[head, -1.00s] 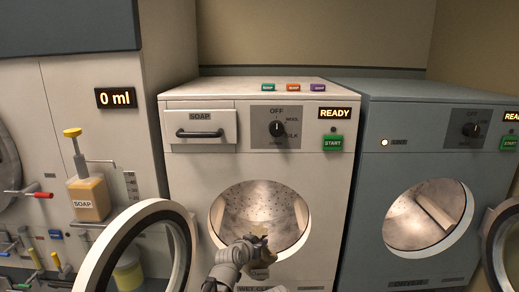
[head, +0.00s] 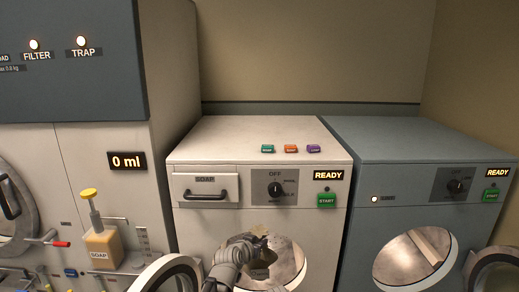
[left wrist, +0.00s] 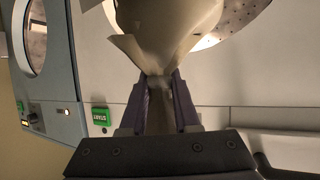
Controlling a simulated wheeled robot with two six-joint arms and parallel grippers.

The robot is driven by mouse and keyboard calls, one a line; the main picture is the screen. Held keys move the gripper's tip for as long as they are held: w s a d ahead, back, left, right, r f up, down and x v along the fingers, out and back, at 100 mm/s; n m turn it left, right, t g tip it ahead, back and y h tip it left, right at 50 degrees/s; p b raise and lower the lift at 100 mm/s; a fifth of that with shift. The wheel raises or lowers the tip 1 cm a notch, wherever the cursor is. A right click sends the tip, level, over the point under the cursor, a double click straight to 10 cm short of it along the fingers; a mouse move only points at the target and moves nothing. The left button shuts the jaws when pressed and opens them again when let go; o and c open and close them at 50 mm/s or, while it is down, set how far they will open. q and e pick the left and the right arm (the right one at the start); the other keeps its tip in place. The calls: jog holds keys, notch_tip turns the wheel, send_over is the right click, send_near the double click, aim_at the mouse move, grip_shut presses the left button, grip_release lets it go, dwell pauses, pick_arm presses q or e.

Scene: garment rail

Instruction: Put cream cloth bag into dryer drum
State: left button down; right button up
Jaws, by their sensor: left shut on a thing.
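My left gripper (head: 258,243) is shut on the cream cloth bag (left wrist: 165,30). In the left wrist view its fingers (left wrist: 159,95) pinch the bag's gathered end. In the head view only a small tan bit of the bag (head: 260,231) shows past the gripper. They are in front of the upper part of the white washer's round opening. The dryer is the blue-grey machine (head: 415,170) on the right. Its door is open, and its drum (head: 398,264) shows a pale paddle inside. My right gripper is not in view.
The white washer (head: 190,225) stands left of the dryer, with its open door (head: 150,280) sticking out at left. The dryer's open door (head: 480,262) is at the far right. A soap dispenser (head: 102,243) is on the left wall. Small coloured tags (head: 291,149) lie on the washer.

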aim_at(262, 227)
pick_arm(q)
notch_tip(262, 227, up, 6)
jog(key=p, duration=0.4)
jog(key=shift+f, duration=0.1)
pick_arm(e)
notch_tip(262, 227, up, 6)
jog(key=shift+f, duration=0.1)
pick_arm(q)
jog(key=shift+d, duration=0.1)
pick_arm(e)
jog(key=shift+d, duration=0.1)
